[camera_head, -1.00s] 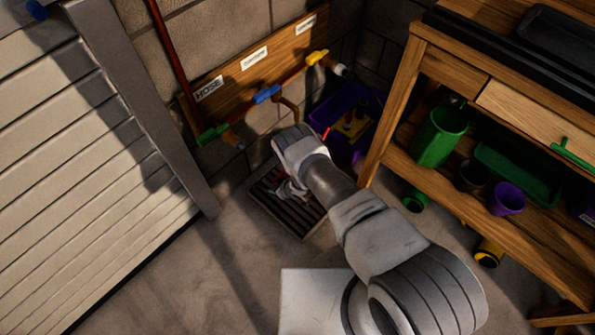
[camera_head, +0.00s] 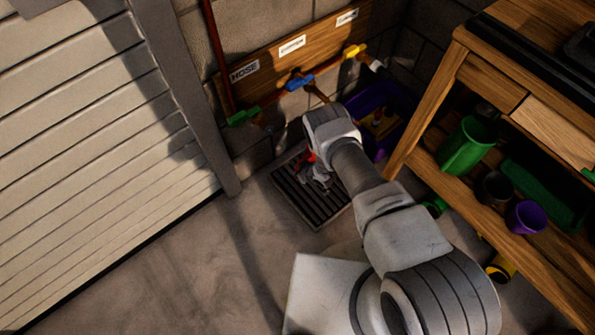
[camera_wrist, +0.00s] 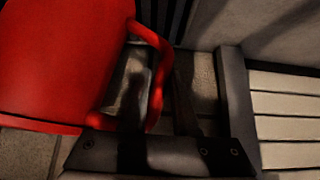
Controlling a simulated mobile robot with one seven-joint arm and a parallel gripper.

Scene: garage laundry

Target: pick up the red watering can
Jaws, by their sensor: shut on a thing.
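The red watering can (camera_wrist: 65,60) fills the left of the wrist view, with its curved handle (camera_wrist: 162,75) reaching to my gripper (camera_wrist: 158,90). My gripper is shut on this handle, with one finger inside the loop and the other just outside it. In the head view only a small red patch of the can (camera_head: 311,157) shows beside my gripper (camera_head: 318,180), over the floor drain. My wrist and forearm hide the rest there. I cannot tell whether the can touches the floor.
A dark slatted drain grate (camera_head: 305,205) lies below my gripper. A wall board (camera_head: 290,50) with labels and coloured taps is behind it. A purple bin (camera_head: 385,110) stands behind right, a wooden workbench (camera_head: 430,105) at right, a slatted shutter (camera_head: 90,150) at left.

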